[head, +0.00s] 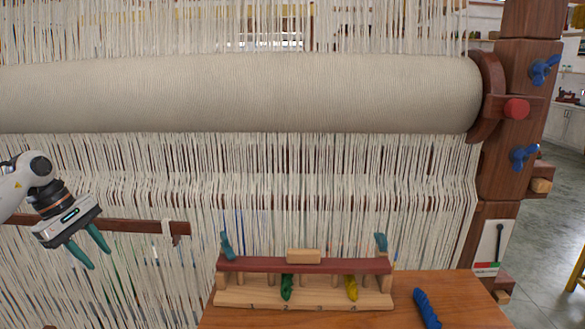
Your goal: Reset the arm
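My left gripper (97,258) is at the left, in front of the loom's hanging threads, to the left of the table. Its two teal fingers point down and to the right, spread apart with nothing between them. My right arm and gripper are not in view.
A wooden table (250,320) is at the bottom centre. On it stands a wooden rack (330,265) with a green skein (287,287) and a yellow skein (351,287). A blue skein (427,308) lies right of the rack. The loom's cloth roll (240,93) and threads fill the back.

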